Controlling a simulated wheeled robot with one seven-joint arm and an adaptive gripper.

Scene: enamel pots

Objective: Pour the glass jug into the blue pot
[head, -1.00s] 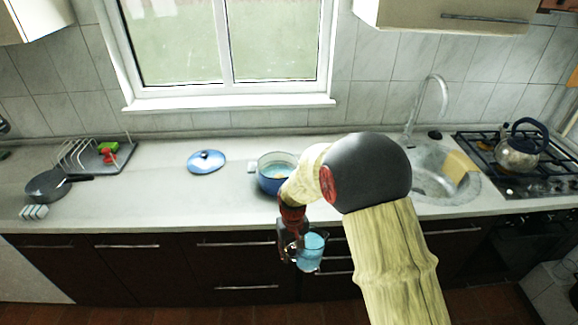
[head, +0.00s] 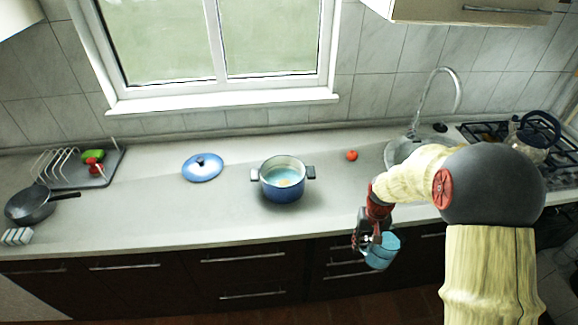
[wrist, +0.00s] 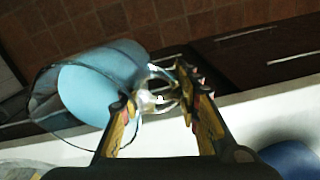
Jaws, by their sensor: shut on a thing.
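The blue pot (head: 283,192) stands open on the counter with light liquid and something yellowish inside. It is also partly in the wrist view as a blue shape (wrist: 290,158) at the lower right. The glass jug (head: 383,250) holds light blue liquid and is in front of the counter edge, right of and nearer than the pot. In the wrist view the jug (wrist: 95,85) lies left of the fingers, its handle between them. My gripper (head: 366,240) is shut on the jug's handle. The fingers also show in the wrist view (wrist: 160,100).
A blue lid (head: 203,167) lies left of the pot. A small red-orange round thing (head: 352,155) lies right of it. A dark pan (head: 32,205) and a rack tray (head: 100,172) are far left. The sink (head: 402,150) and kettle (head: 533,140) are right. The counter around the pot is clear.

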